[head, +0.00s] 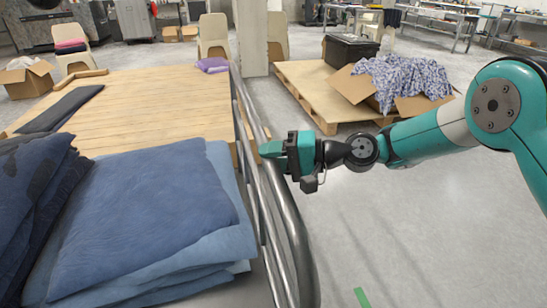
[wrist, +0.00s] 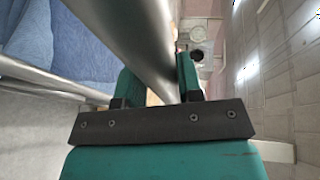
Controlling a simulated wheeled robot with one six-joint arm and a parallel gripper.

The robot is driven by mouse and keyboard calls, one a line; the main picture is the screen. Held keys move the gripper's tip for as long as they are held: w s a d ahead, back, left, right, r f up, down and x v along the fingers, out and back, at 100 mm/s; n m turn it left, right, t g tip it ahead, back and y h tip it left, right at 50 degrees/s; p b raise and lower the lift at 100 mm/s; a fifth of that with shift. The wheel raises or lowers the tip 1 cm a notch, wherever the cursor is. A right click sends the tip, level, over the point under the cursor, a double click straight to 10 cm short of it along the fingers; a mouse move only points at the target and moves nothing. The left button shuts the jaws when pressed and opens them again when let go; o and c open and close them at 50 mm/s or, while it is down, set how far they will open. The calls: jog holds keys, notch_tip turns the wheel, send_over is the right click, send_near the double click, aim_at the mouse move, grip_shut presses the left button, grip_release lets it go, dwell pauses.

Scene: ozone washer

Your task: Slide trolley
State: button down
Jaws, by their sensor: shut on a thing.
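The trolley is a flat cart with a curved grey metal tube handle (head: 292,225) along its right side in the head view. Folded blue garments (head: 140,215) are stacked on it. My gripper (head: 268,150) reaches in from the right and its teal fingers are at the handle tube. In the wrist view, the two fingers of my gripper (wrist: 160,85) stand on either side of the metal tube (wrist: 135,35), shut on it. Blue cloth (wrist: 60,40) shows to the left there. The trolley's wheels are hidden.
A wooden table top (head: 165,100) lies beyond the garments. A pallet (head: 310,88) holding a black case and a box of patterned cloth (head: 405,80) stands behind my arm. Chairs (head: 214,35) and a pillar (head: 252,40) stand behind.

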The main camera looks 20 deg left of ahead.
jog(key=shift+w+f, duration=0.1)
jog(key=shift+w, duration=0.1)
jog(key=c, duration=0.8)
grip_release()
jog(key=shift+d, duration=0.1)
jog(key=v, duration=1.7)
jog(key=shift+d, duration=0.15)
jog(key=shift+s, duration=0.1)
